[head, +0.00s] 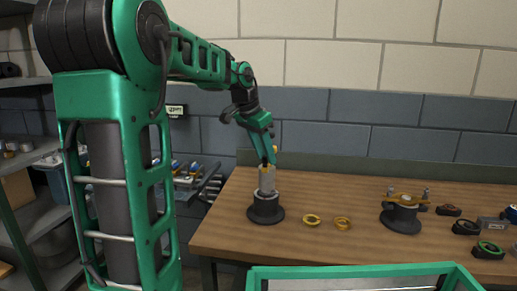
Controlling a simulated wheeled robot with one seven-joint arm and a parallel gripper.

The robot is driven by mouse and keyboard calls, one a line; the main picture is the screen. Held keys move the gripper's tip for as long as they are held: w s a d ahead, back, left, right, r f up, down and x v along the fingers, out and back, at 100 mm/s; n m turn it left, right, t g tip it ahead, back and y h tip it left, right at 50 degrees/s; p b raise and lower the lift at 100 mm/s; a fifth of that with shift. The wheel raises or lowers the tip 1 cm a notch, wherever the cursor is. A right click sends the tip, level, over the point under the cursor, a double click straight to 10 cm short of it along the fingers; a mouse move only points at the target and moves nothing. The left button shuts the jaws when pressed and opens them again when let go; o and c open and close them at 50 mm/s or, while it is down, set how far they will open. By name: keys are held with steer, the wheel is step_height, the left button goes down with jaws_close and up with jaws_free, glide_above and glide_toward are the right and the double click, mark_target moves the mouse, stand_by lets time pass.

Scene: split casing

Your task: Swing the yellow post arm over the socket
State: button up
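My gripper (268,162) points down at the top of a light grey upright cylinder (267,182), which stands in a dark round base (266,208) on the bench. A small yellow piece shows at the fingertips; I cannot tell whether the gripper touches it or holds anything. A yellow arm (405,199) lies roughly level across the top of another dark round base (401,219) at the right, with small grey posts beside it. This looks like the yellow post arm. I cannot clearly tell which base is the socket.
Two yellow rings (312,219) lie on the wooden bench (300,243) between the bases. Several dark parts (487,250) and a grey box (491,223) sit at the right. A green-rimmed container (350,270) is in front. Shelves (30,155) stand at the left, and a wall is behind.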

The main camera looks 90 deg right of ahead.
steer(key=v, duration=1)
steer(key=shift+w+a+r, duration=0.15)
steer(key=shift+r, duration=0.2)
steer(key=w+a+f+n+t, duration=0.1)
steer(key=w+a+f+n, duration=0.25)
steer(key=w, duration=0.35)
steer(key=w+a+f+n+t+y, duration=0.1)
steer(key=w+a+f+n, duration=0.3)
steer(key=w, duration=0.3)
steer(key=w+a+f+n+t, duration=0.1)
steer(key=w+a+f+n, duration=0.15)
steer(key=w+f, duration=0.45)
steer(key=w+a+f+n, duration=0.2)
steer(key=a+f+n, duration=0.1)
steer(key=a, duration=0.5)
steer(key=w+a+f+n+y, duration=0.1)
steer(key=w+a+f+n, duration=0.2)
steer(key=a, duration=0.6)
steer(key=w+a+f+n+y, duration=0.1)
steer(key=w+a+f+n, duration=0.1)
steer(key=a+f+n, duration=0.3)
steer(key=a+n, duration=0.1)
steer(key=a, duration=0.2)
steer(key=shift+w+a+t, duration=0.2)
steer(key=shift+a+t, duration=0.05)
steer(key=shift+t, duration=0.05)
steer(key=shift+d+f, duration=0.1)
steer(key=shift+c, duration=0.5)
